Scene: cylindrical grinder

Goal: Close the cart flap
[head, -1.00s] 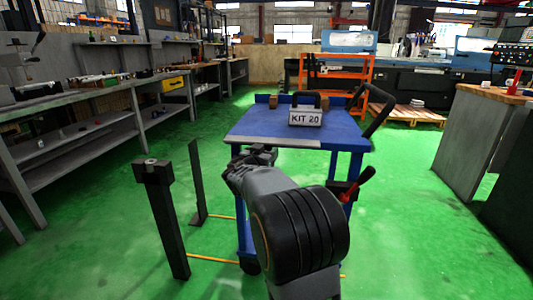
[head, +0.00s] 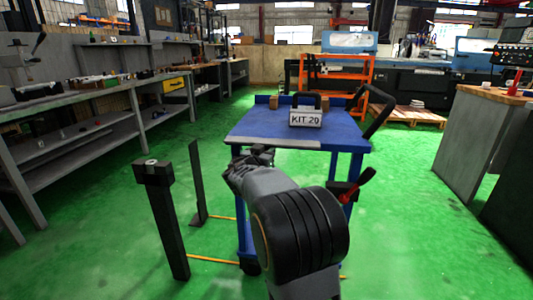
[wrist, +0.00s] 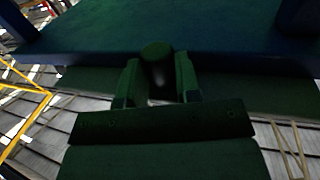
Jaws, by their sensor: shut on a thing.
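A blue cart (head: 280,127) stands ahead of me, with a grey strip (head: 288,143) along its near edge. I cannot make out for sure which part is the flap. My gripper (head: 262,152) is at the cart's near left edge, partly hidden by my own arm. In the wrist view my gripper (wrist: 158,85) has its two fingers on either side of a dark round knob (wrist: 156,52) and is shut on it. The knob is just by a dark blue edge of the cart (wrist: 100,57). The wrist picture is dark.
A dark post (head: 165,220) and a thin upright plate (head: 197,185) stand to the left. Green floor is open on the right.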

